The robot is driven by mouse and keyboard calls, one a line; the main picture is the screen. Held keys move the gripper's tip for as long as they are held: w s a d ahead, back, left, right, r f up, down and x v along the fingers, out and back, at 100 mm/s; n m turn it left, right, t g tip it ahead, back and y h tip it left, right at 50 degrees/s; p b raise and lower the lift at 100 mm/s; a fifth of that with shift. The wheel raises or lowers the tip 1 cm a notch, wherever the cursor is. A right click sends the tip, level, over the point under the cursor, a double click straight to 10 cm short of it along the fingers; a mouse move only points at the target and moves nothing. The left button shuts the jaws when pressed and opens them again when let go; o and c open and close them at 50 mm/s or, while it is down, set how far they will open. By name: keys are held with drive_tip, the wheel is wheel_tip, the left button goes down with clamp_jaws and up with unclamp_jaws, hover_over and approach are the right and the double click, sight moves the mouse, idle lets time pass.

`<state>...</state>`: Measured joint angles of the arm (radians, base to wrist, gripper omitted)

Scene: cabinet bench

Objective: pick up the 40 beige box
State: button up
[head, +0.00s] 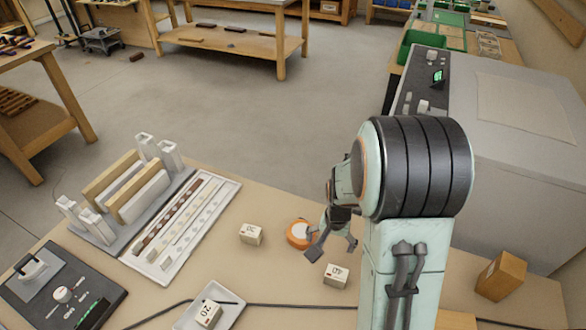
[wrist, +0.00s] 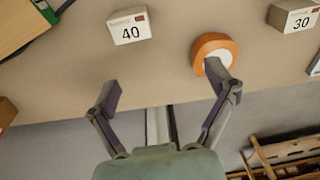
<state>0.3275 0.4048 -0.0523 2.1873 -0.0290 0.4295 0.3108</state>
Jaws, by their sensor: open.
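The beige box marked 40 (head: 336,276) stands on the bench, in front of my gripper in the head view. In the wrist view the 40 box (wrist: 129,26) is near the top, beyond my fingertips, with its number facing the camera. My gripper (head: 333,249) is open and empty above the bench. In the wrist view its fingers (wrist: 165,85) are spread apart, and neither touches the 40 box. A similar box marked 30 (wrist: 293,16) is at the top right; in the head view this box (head: 250,235) stands left of my gripper.
An orange and white round object (head: 299,234) lies close to my gripper; the right finger overlaps it in the wrist view (wrist: 222,45). A box marked 20 (head: 208,314) sits in a white tray (head: 235,308). A rack, control panel and cable are also on the bench.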

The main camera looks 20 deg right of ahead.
sight(337, 271)
drive_tip(key=shift+m+g, duration=0.5)
drive_tip(key=shift+g, duration=0.2)
drive_tip(key=s+f, duration=0.1)
drive_tip(key=s+d+f, duration=0.1)
drive_tip(key=f, duration=0.1)
drive_tip(key=s+f, duration=0.1)
drive_tip(key=shift+d+f, duration=0.3)
drive_tip(key=shift+f, duration=0.1)
wheel_tip(337, 271, down, 6)
drive_tip(key=shift+w+r, duration=0.1)
drive_tip(key=c, duration=1.3)
